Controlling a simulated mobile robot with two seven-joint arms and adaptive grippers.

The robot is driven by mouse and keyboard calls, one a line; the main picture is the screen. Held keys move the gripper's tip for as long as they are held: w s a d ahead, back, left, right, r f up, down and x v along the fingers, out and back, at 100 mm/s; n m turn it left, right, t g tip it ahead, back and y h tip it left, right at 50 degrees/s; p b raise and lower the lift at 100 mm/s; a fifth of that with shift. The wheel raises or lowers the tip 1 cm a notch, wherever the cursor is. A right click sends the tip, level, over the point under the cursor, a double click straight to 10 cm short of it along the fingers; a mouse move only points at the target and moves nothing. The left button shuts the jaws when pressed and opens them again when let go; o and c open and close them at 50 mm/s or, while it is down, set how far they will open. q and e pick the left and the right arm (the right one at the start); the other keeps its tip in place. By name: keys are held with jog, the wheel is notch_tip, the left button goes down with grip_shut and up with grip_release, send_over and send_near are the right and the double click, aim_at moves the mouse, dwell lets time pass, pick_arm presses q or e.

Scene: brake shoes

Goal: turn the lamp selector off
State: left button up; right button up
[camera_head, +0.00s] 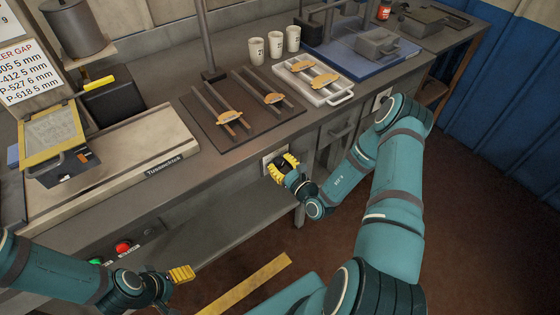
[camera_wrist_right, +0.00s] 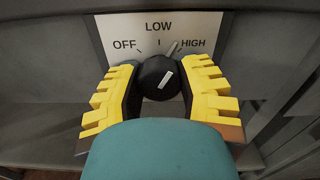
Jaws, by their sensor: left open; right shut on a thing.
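The lamp selector is a black round knob (camera_wrist_right: 158,80) on a white plate (camera_wrist_right: 120,28) marked OFF, LOW and HIGH. In the right wrist view its white line tilts up and to the right, towards the HIGH side. My right gripper (camera_wrist_right: 163,72) has its yellow fingers on either side of the knob, shut on it. In the head view, the right gripper (camera_head: 284,166) is at the bench front and covers much of the plate. My left gripper (camera_head: 180,274) is open and empty at the lower left, well away from the selector.
The bench top overhangs the selector panel. A red button (camera_head: 123,247) and a green button (camera_head: 95,262) are on the front panel at lower left. A lower shelf (camera_head: 220,215) lies below the selector. Cups, brake shoes and trays stand on the bench.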

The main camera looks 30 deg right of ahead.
jog(key=n+p, duration=0.1)
jog(key=n, duration=0.2)
jog(key=shift+r, duration=0.1)
grip_shut()
jog(key=n+p, duration=0.1)
jog(key=n, duration=0.2)
jog(key=shift+n+p, duration=0.3)
jog(key=shift+p, duration=0.1)
jog(key=n+p, duration=0.1)
jog(key=n, duration=0.3)
jog(key=shift+d+n+p, duration=0.1)
jog(key=shift+n+p, duration=0.35)
jog(key=shift+n, duration=1.45)
jog(key=o, duration=1.2)
grip_release()
jog(key=s, duration=0.8)
jog(key=s+d, duration=0.1)
jog(key=s, duration=0.3)
